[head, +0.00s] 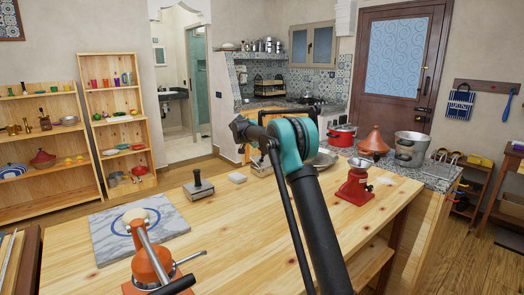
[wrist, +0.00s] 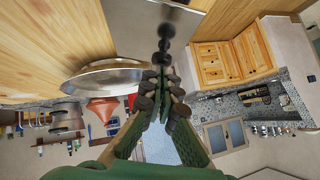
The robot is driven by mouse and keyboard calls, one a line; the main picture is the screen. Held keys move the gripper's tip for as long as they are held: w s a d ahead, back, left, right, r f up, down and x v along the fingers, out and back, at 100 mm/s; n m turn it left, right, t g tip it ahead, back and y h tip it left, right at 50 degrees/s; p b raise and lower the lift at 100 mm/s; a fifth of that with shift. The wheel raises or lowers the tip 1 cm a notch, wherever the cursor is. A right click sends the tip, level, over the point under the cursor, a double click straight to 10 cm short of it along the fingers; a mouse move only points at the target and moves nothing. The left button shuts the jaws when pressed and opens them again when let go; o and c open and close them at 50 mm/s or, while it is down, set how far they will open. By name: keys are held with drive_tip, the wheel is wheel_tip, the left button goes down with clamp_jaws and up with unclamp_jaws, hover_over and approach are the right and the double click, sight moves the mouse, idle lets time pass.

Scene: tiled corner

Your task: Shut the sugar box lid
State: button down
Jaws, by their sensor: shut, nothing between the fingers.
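A shiny metal surface with a black knob, which looks like the sugar box lid (wrist: 140,14), is at the top of the wrist view. My gripper (wrist: 161,76) is shut and empty, its green-grey fingers together with the tips close to the knob. I cannot tell whether they touch it. In the head view a small metal box (head: 261,169), likely the sugar box, is on the wooden table beside my arm, which partly hides the area. I cannot tell how far open its lid is.
A metal plate (head: 322,158) lies just right of the box, and a white block (head: 237,177) left of it. A metal piece with a handle (head: 198,188), a red grinder (head: 355,186) and a marble board (head: 105,238) share the table.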

sight(258, 157)
drive_tip(key=shift+w+a+f+n+g+h, duration=0.55)
drive_tip(key=shift+w+f+g+h, duration=0.1)
drive_tip(key=shift+w+g, duration=0.15)
drive_tip(key=shift+w+a+f, duration=0.3)
drive_tip(key=shift+f, duration=0.2)
